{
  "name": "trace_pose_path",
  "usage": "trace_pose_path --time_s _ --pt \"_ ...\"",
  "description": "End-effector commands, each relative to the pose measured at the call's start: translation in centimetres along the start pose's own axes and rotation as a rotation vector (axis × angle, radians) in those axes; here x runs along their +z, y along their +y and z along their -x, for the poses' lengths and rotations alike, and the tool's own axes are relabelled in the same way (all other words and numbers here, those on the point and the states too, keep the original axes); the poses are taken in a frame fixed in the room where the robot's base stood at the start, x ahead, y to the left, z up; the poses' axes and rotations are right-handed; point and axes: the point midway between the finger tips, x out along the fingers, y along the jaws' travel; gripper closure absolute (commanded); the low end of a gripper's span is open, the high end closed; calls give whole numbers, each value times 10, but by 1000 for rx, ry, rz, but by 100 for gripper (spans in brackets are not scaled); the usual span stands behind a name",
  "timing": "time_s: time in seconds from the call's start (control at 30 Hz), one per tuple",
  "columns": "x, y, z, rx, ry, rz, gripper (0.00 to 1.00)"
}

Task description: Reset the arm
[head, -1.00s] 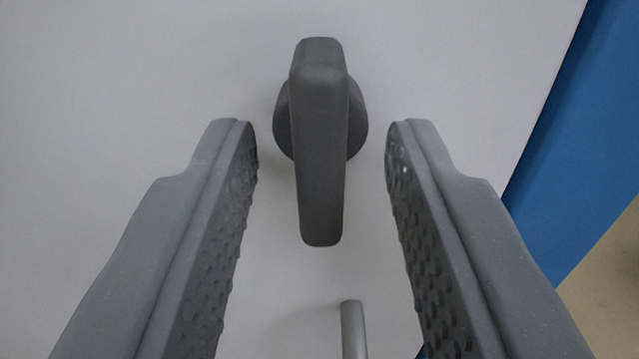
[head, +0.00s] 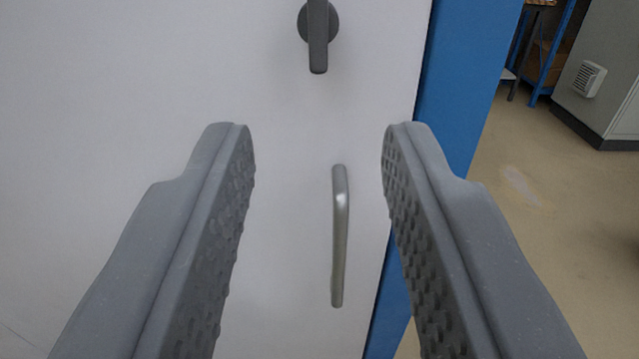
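My gripper (head: 318,135) is open and empty, with its two grey textured fingers apart on either side of the picture. Beyond it is a light grey panel (head: 130,90). A dark grey turn knob (head: 318,38) is on the panel at the top, its lever upright; its upper end is cut off by the picture edge. A metal bar handle (head: 340,235) stands upright on the panel below the knob. It shows between the fingers, and my gripper does not hold it.
A blue frame edge (head: 455,90) runs along the panel's right side. To the right is open tan floor (head: 530,220). A grey cabinet with a vent (head: 600,70) and a blue shelf rack (head: 548,60) stand at the back right.

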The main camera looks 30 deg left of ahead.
Motion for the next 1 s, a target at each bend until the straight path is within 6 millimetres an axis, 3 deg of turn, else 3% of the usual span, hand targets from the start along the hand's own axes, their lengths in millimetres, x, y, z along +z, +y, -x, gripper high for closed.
trace_pose_path --time_s 0.37,0.57,0.67,0.8,1.0 --pt "-1 0 -1 1 -1 2 67" --pt "-23 21 -21 67 -55 112 67" --pt "-54 41 -40 146 -100 220 67" --pt "-113 64 -62 282 -151 355 67" --pt "-211 71 -79 480 -177 471 67"
